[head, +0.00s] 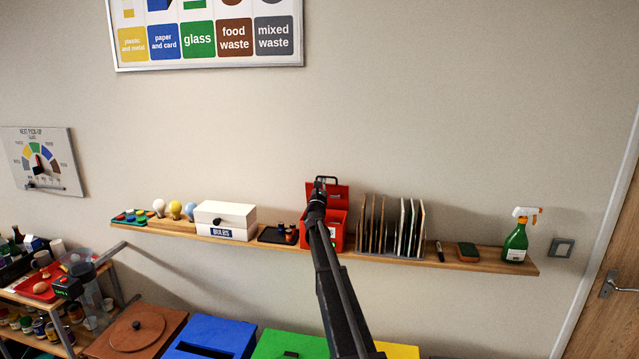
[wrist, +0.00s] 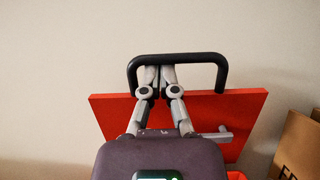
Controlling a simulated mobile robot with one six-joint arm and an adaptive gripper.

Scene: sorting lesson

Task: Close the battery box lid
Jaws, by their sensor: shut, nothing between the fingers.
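The red battery box (head: 337,232) stands on the wall shelf, with its red lid (head: 341,191) raised against the wall side. In the wrist view the lid (wrist: 235,110) fills the middle, with a black bar handle (wrist: 190,58) along its upper edge and a grey peg low on the right. My gripper (head: 320,182) is in front of the lid; in the wrist view its fingers (wrist: 160,70) are together and empty, tips overlapping the handle's opening just under the bar. I cannot tell whether they touch the handle. My arm hides part of the box.
Left of the box are a small black tray (head: 276,235) with batteries, a white bulbs box (head: 225,220) and loose bulbs (head: 174,209). A rack of upright panels (head: 392,228) stands close on the right. A green spray bottle (head: 516,243) is further right. Coloured bins (head: 210,335) stand below.

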